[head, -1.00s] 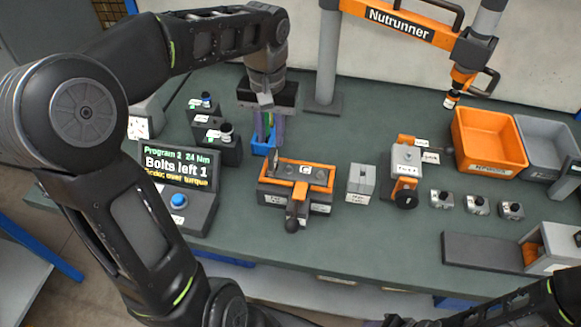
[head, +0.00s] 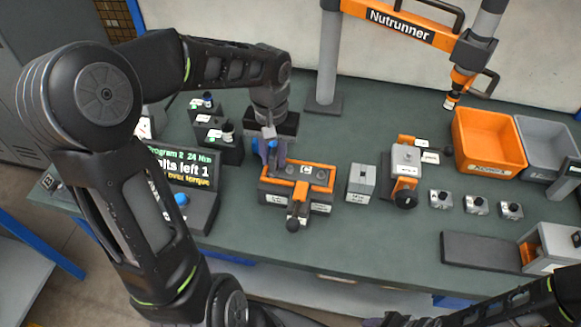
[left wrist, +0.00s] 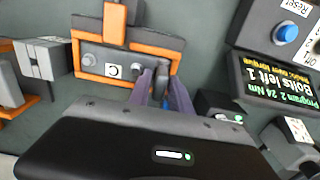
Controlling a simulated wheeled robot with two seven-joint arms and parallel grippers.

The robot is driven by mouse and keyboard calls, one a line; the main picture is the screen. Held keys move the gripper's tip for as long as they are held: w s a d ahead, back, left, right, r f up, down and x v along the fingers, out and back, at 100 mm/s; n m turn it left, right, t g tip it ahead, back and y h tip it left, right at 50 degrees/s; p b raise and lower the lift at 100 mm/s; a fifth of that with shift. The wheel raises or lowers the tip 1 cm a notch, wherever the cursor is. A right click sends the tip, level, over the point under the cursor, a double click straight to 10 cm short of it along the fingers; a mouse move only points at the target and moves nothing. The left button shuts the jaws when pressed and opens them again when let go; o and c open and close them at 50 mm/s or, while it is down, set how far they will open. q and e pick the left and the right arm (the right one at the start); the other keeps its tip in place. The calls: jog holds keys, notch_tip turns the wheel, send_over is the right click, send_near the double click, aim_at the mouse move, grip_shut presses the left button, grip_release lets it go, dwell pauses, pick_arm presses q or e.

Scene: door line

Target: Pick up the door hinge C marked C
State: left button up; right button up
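The door hinge C (head: 306,169) is a dark grey plate with a white C label and round bolt heads. It lies in an orange-edged fixture (head: 319,189) at the middle of the bench. The C label also shows in the left wrist view (left wrist: 112,70). My left gripper (head: 274,166) is low at the left end of the fixture. In the left wrist view its fingers (left wrist: 163,88) are apart, on either side of a grey upright part at the hinge's end. I cannot tell whether they touch it. My right gripper is not in view.
A screen (head: 183,168) reading "Bolts left 1" stands left of the fixture. A grey block (head: 361,183) and an orange-grey clamp station (head: 406,170) stand to its right. Orange (head: 490,140) and grey bins are at the back right. The nutrunner (head: 398,28) hangs above.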

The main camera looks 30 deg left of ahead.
pick_arm(q)
jog(key=shift+c, duration=0.6)
grip_shut()
dwell(1.2)
